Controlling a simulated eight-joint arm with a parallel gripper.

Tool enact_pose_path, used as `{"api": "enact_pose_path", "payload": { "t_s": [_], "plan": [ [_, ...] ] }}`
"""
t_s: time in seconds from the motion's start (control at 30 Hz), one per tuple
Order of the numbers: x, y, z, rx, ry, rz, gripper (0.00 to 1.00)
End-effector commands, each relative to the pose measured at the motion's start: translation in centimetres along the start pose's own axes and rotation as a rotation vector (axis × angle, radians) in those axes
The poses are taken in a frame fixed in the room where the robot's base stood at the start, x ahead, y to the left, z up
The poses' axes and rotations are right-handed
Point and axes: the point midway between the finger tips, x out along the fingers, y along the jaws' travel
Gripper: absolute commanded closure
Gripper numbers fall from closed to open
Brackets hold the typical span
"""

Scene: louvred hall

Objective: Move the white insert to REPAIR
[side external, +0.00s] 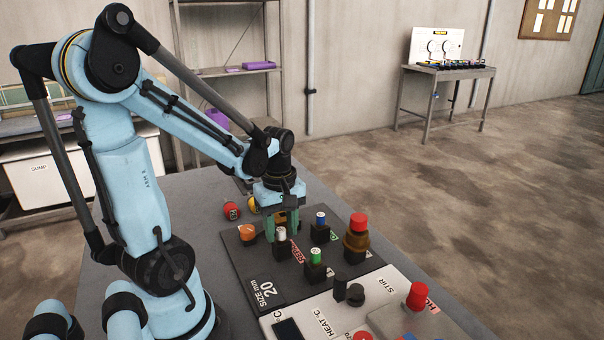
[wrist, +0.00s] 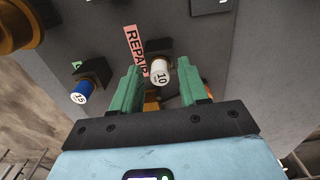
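The white insert (side external: 281,234), marked 10, stands upright in a small black block on the dark board. It also shows in the wrist view (wrist: 160,72), between the lines of my two green fingers. The red REPAIR label (side external: 297,250) lies on the board right beside that block; it also shows in the wrist view (wrist: 136,50). My gripper (side external: 282,224) points down just behind the white insert in the side view. In the wrist view my gripper (wrist: 160,78) has its fingers wide apart, with no visible contact with the insert.
A blue insert (side external: 320,218) marked 15 and a green insert (side external: 315,255) stand in nearby black blocks. A brass cylinder with a red top (side external: 357,232) stands to the right, an orange knob (side external: 247,232) to the left. A hot-plate panel (side external: 330,310) is in front.

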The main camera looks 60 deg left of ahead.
Motion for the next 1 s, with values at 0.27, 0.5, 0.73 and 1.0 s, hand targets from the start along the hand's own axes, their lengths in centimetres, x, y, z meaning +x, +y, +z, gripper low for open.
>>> {"api": "enact_pose_path", "payload": {
  "t_s": [0.27, 0.5, 0.73, 1.0],
  "plan": [
    [0.0, 0.0, 0.0, 0.000, 0.000, 0.000, 0.46],
    [-1.5, 0.0, 0.0, 0.000, 0.000, 0.000, 0.46],
    [-3.9, 0.0, 0.0, 0.000, 0.000, 0.000, 0.46],
    [-5.0, 0.0, 0.0, 0.000, 0.000, 0.000, 0.46]
  ]
}}
